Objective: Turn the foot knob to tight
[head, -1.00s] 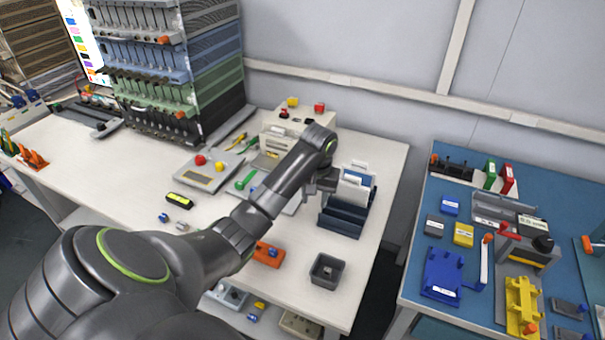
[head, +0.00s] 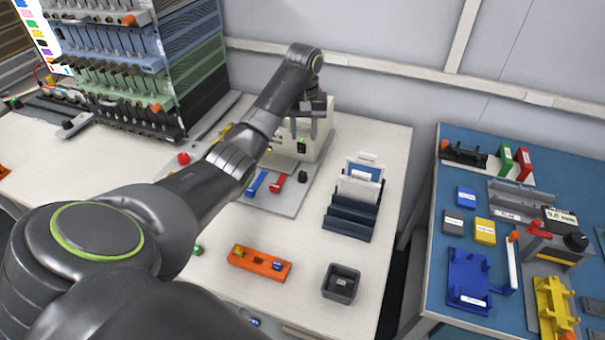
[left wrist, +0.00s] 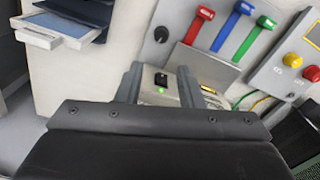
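My left gripper (head: 305,128) is at the white box at the back of the white table. In the left wrist view its two fingers (left wrist: 160,85) stand apart with nothing held between them. I cannot tell which knob is the foot knob. My right gripper is out of view.
Red (left wrist: 199,25), blue (left wrist: 232,29) and green (left wrist: 256,40) levers stand beside the knob. A dark blue rack (head: 348,215), an orange block (head: 259,262) and a dark bin (head: 341,283) are nearer the front. A blue-topped table (head: 420,255) stands right.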

